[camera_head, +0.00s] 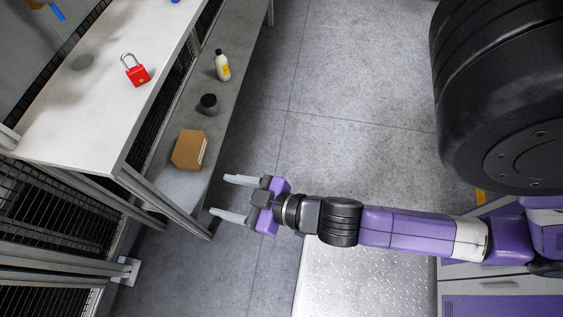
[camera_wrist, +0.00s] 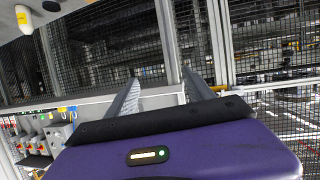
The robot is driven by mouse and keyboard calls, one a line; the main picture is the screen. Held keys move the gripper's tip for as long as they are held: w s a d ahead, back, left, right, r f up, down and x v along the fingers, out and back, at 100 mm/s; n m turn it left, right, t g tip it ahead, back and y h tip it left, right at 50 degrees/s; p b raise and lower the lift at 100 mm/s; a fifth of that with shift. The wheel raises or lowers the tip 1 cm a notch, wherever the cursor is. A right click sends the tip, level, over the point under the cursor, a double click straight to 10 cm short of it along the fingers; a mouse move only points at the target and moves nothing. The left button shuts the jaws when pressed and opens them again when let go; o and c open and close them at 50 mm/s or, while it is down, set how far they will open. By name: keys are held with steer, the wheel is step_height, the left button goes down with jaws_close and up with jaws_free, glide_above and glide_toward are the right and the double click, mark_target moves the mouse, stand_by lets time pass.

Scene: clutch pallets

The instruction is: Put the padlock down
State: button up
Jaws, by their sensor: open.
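The red padlock (camera_head: 137,74) with a grey shackle lies on the white upper tabletop (camera_head: 100,115) at the upper left of the head view. My gripper (camera_head: 234,198) is open and empty, its two grey fingers spread and pointing left. It is apart from the padlock, below and to the right of it in the picture, beside the lower shelf. In the wrist view my gripper (camera_wrist: 155,92) shows two grey fingers with nothing between them. I cannot make out the padlock in the wrist view.
The grey lower shelf (camera_head: 228,98) holds a brown box (camera_head: 189,150), a dark round cup (camera_head: 208,104) and a white bottle with a yellow label (camera_head: 222,66). Metal legs and mesh panels stand at the left. The grey floor (camera_head: 350,90) right of the shelf is clear.

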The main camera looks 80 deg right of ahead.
steer(key=s+a+r+t+y, duration=0.1)
steer(key=s+r, duration=0.8)
steer(key=s, duration=0.3)
steer(key=shift+a+n+y, duration=0.2)
steer(key=shift+n+y, duration=0.2)
steer(key=shift+f, duration=0.1)
stand_by(0.3)
